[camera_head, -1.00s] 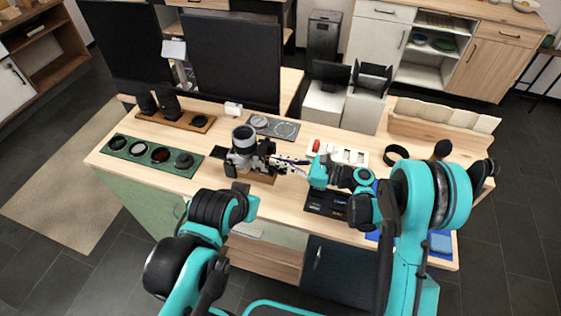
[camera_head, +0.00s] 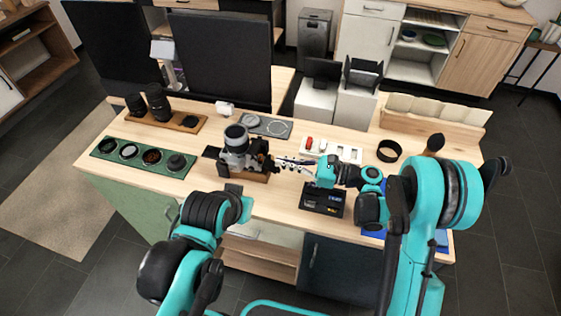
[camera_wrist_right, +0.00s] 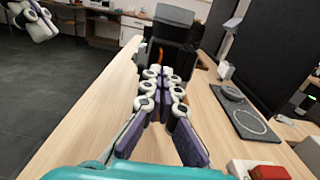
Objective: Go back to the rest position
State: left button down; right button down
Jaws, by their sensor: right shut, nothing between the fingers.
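My right gripper (camera_head: 282,162) reaches in from the right over the table, its fingers shut and empty, pointing left at the camera (camera_head: 237,150). The camera is silver and black with its lens up, on a small wooden base (camera_head: 252,175). In the right wrist view, the right gripper (camera_wrist_right: 164,75) has its fingertips together just in front of the dark camera body (camera_wrist_right: 168,50); whether they touch it I cannot tell. My left arm comes in at the lower left of the head view, before the table's front edge; its gripper fingers do not show clearly.
A green lens tray (camera_head: 140,166), a wooden lens stand (camera_head: 190,122) and a grey plate (camera_head: 270,127) lie around the camera. A black battery tray (camera_head: 322,200) sits below my right wrist. A white strip with a red item (camera_head: 308,143) and a black ring (camera_head: 389,151) are behind it.

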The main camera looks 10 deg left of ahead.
jog(key=shift+r, duration=0.1)
dwell(0.3)
jog(key=s+d+r+n+t+h, duration=0.1)
jog(key=s+d+n+h, duration=0.4)
jog(key=d, duration=0.5)
jog(key=s+d+r+n+t+h, duration=0.1)
jog(key=s+d+n+t+h, duration=0.2)
jog(key=s+d+n+h, duration=0.3)
jog(key=s+d+r+n+t+h, duration=0.1)
jog(key=s+d+n+h, duration=0.4)
jog(key=d, duration=0.8)
jog(key=shift+s+d+n+t+h, duration=0.35)
jog(key=shift+n+t+h, duration=0.45)
jog(key=shift+n+h, duration=0.3)
jog(key=shift+a, duration=0.15)
